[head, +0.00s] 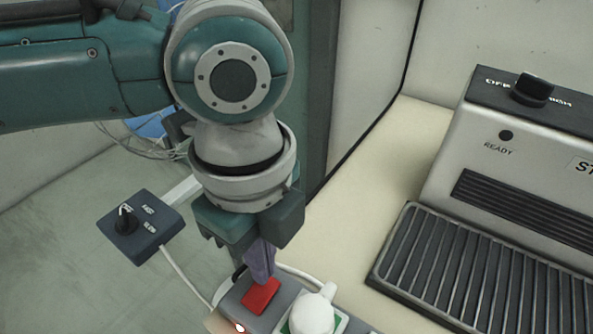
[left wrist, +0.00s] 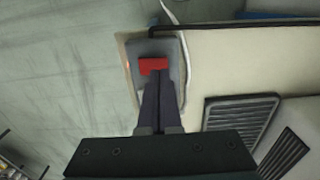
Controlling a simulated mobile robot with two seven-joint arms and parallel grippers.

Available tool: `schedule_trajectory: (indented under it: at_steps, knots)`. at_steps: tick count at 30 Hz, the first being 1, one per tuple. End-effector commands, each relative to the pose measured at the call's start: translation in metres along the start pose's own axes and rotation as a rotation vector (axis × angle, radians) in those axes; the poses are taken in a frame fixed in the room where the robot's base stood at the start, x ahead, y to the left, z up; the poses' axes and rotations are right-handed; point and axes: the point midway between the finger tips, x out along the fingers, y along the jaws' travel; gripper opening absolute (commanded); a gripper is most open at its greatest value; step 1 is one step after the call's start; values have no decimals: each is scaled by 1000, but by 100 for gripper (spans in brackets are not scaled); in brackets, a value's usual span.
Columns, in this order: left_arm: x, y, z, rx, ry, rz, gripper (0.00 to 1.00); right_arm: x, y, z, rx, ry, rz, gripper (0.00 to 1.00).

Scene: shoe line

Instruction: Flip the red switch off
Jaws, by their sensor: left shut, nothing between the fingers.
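The red switch (head: 260,295) is a red rocker set in a grey housing (head: 287,300) near the bottom middle of the head view. It also shows in the left wrist view (left wrist: 154,65), at the top of the grey housing there. My left gripper (head: 262,276) points down with its fingers shut and empty. Its fingertips are right at the red switch and overlap its upper edge in the head view; I cannot tell whether they touch. My right gripper is in neither view.
A white knob (head: 313,312) on a green plate stands just right of the switch. A dark box with a black selector (head: 127,218) is at the left. A grey machine with a ribbed plate (head: 480,265) stands on the right of the cream surface (head: 365,215).

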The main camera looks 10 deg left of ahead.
Motion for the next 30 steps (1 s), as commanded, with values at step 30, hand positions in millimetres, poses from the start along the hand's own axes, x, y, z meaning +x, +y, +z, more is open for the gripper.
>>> schedule_trajectory:
  at_steps: [30]
  knots:
    - [9,0,0,1,0,0,0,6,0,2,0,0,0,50]
